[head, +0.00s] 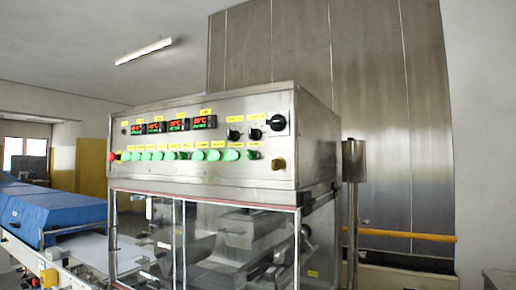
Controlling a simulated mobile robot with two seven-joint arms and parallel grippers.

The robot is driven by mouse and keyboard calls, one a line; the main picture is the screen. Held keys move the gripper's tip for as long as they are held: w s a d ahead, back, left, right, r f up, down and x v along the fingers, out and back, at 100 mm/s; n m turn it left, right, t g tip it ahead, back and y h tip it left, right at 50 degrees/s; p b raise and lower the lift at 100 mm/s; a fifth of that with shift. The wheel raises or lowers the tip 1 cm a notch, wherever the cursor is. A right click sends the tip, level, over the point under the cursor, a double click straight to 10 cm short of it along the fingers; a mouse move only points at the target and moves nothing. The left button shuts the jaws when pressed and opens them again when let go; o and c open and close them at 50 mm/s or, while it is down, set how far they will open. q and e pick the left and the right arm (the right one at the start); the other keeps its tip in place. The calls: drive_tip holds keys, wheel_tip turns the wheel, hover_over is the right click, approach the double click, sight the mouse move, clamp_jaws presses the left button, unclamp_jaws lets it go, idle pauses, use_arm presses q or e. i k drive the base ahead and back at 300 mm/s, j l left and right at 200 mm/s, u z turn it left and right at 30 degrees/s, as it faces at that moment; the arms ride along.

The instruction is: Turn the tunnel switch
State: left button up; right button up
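A stainless steel control box (230,181) stands above a glass-fronted machine. Its front panel carries black rotary knobs at the upper right: a small one (233,135), another small one (255,134) and a larger one (277,122). A row of green buttons or switches (185,155) runs below several red-lit displays (204,122). Small yellow labels sit above the controls but are too small to read, so I cannot tell which control is the tunnel switch. Neither of my grippers is in view.
A red button (111,157) is at the panel's left end, and a brass-coloured knob (278,163) at its lower right. Glass doors (150,235) are below. A conveyor with blue covers (55,215) extends left. A steel post (353,190) and yellow rail (405,235) stand right.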

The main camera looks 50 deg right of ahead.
sight(253, 155)
drive_tip(key=z, duration=1.4)
drive_tip(key=i+j+z, duration=0.15)
drive_tip(key=j, duration=0.3)
drive_tip(key=i+j+z, duration=0.1)
drive_tip(key=j, duration=0.35)
drive_tip(key=i+j+z, duration=0.15)
drive_tip(key=j, duration=0.3)
drive_tip(key=i+j+z, duration=0.15)
drive_tip(key=j, duration=0.35)
drive_tip(key=i+j+z, duration=0.1)
drive_tip(key=j, duration=0.4)
drive_tip(key=i+j+z, duration=0.15)
drive_tip(key=j, duration=0.35)
